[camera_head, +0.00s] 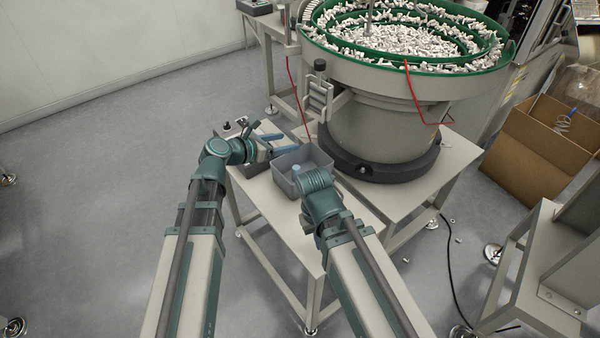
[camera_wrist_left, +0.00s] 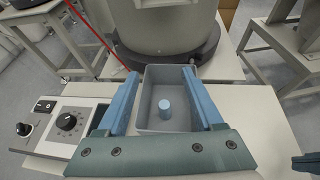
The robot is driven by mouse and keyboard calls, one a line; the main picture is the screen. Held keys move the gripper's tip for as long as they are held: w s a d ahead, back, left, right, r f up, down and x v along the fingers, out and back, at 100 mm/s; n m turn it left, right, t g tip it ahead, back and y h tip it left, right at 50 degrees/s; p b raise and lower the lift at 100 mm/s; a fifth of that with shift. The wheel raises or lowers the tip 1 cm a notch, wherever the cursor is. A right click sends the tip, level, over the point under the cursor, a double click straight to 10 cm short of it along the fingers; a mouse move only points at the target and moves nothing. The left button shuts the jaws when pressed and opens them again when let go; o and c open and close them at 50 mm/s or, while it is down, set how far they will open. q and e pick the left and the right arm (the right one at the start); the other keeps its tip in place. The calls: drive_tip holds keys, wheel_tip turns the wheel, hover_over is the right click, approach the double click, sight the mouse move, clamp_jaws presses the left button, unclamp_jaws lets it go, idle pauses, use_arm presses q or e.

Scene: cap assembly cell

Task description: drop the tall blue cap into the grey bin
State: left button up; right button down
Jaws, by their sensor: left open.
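The grey bin (camera_head: 285,184) is an open box on the light table and also shows in the left wrist view (camera_wrist_left: 146,92). The tall blue cap (camera_wrist_left: 165,108) is upright inside the bin's outline in the left wrist view, apart from both fingers. In the head view the cap (camera_head: 296,169) shows as a small pale blue piece within the bin. Whether its base touches the bin floor is hard to tell. My left gripper (camera_head: 288,142) is open and empty beside the bin, its blue fingers (camera_wrist_left: 158,75) spread on either side of the cap in the wrist view.
A bowl feeder (camera_head: 370,125) full of white pieces stands behind the bin. A control box (camera_wrist_left: 62,130) with a dial sits left of the bin. My right wrist (camera_head: 322,195) is close to the bin's right side. A cardboard box (camera_head: 535,150) stands far right.

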use_arm(q)
drive_tip(key=p+v, duration=0.3)
drive_tip(key=v, duration=0.8)
drive_tip(key=shift+f, duration=0.1)
drive_tip(key=s+d+f+m+g+y, duration=0.3)
drive_tip(key=s+d+f+m+g, duration=0.45)
drive_tip(key=m, duration=0.65)
drive_tip(key=s+a+f+m+g+y, duration=0.2)
drive_tip(key=s+f+m+y, duration=0.6)
drive_tip(key=m, duration=0.7)
wheel_tip(320, 180, up, 16)
drive_tip(key=s+m+p, duration=0.1)
drive_tip(key=p, duration=1.3)
drive_tip(key=shift+a, duration=0.25)
